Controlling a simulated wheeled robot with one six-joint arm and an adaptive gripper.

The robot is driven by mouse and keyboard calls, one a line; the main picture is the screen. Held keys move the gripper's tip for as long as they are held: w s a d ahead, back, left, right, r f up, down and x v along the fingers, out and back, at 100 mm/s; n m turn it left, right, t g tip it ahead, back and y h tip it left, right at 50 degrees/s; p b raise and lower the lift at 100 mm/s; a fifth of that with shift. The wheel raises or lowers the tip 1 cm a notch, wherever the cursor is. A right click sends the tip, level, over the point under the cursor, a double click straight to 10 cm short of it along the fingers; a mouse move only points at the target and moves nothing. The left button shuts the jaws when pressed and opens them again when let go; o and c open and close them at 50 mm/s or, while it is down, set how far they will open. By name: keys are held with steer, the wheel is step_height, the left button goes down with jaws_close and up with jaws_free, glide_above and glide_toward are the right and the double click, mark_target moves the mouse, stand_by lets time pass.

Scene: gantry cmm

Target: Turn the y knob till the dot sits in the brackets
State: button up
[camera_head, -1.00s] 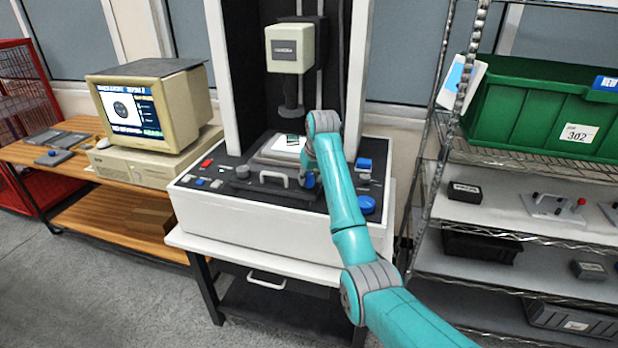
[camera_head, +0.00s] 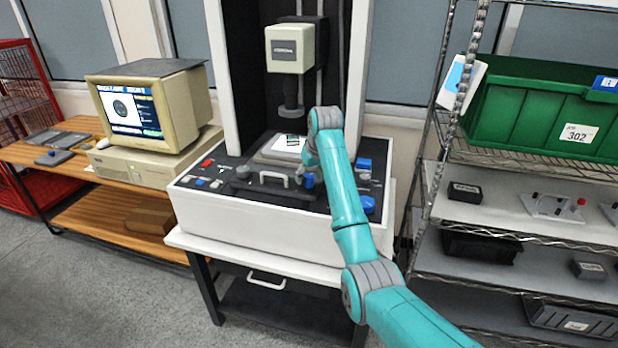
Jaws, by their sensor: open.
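The measuring machine's white base (camera_head: 265,218) has a dark top with several controls. A small blue knob (camera_head: 309,181) stands right of the pale handle. Labels are too small to tell which is the y knob. The monitor (camera_head: 128,108) shows a round dial; dot and brackets cannot be made out. My gripper (camera_head: 301,172) points down close to the small blue knob, open, mostly hidden by my arm; contact cannot be told.
The machine's probe head (camera_head: 290,48) hangs above the stage. A wooden bench (camera_head: 85,170) stands at left. A wire shelf (camera_head: 530,225) with a green bin (camera_head: 545,108) stands close at right.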

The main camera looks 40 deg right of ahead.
steer(key=v, duration=0.6)
steer(key=shift+s+r, duration=0.1)
steer(key=shift+r, duration=0.05)
stand_by(0.3)
